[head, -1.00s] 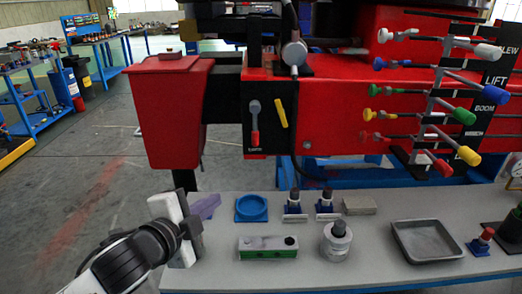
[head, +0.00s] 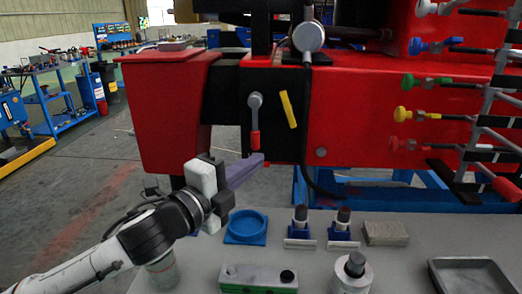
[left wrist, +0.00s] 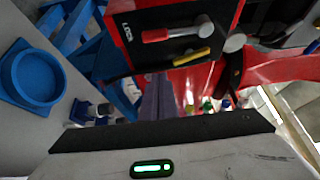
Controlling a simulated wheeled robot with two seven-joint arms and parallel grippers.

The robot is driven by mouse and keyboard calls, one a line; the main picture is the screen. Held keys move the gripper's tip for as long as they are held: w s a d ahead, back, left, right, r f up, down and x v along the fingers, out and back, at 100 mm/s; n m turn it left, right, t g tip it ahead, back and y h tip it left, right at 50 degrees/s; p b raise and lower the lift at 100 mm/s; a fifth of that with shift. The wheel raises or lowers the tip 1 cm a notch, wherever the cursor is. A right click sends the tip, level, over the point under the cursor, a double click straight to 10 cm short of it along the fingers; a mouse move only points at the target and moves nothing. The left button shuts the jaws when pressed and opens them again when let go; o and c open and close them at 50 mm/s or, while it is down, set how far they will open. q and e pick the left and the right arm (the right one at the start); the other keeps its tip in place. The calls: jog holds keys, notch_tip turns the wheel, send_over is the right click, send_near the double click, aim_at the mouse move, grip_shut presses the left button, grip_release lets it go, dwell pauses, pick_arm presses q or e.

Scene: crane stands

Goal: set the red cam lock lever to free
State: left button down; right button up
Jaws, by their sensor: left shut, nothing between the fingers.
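The red cam lock lever (head: 255,138) hangs on a black panel at the left of the red crane body. Its grey arm points down from the pivot, with the red grip at the bottom. In the left wrist view the lever (left wrist: 170,34) lies near the top, on the panel marked with white lettering. My left gripper (head: 256,160) is shut and empty, its purple-grey fingers pointing at the panel, just below the red grip in the head view. The fingers also show in the left wrist view (left wrist: 157,92), apart from the lever. My right gripper is not in view.
A yellow bar (head: 288,109) sits on the panel right beside the lever. A red bin-shaped part (head: 165,105) stands to the left. The bench below holds a blue ring (head: 246,227), a green-sided block (head: 258,278) and a tray (head: 470,262). Several coloured levers are at right.

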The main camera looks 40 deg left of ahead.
aim_at(258, 145)
pick_arm(q)
jog(key=shift+w+a+b, duration=0.1)
jog(key=shift+w+a, duration=0.55)
jog(key=shift+w, duration=0.6)
jog(key=shift+w+a+b, duration=0.1)
jog(key=shift+w+a, duration=0.6)
jog(key=shift+w, duration=0.6)
jog(key=shift+w+a+b, duration=0.1)
jog(key=shift+w+a, duration=0.55)
jog(key=shift+w, duration=0.6)
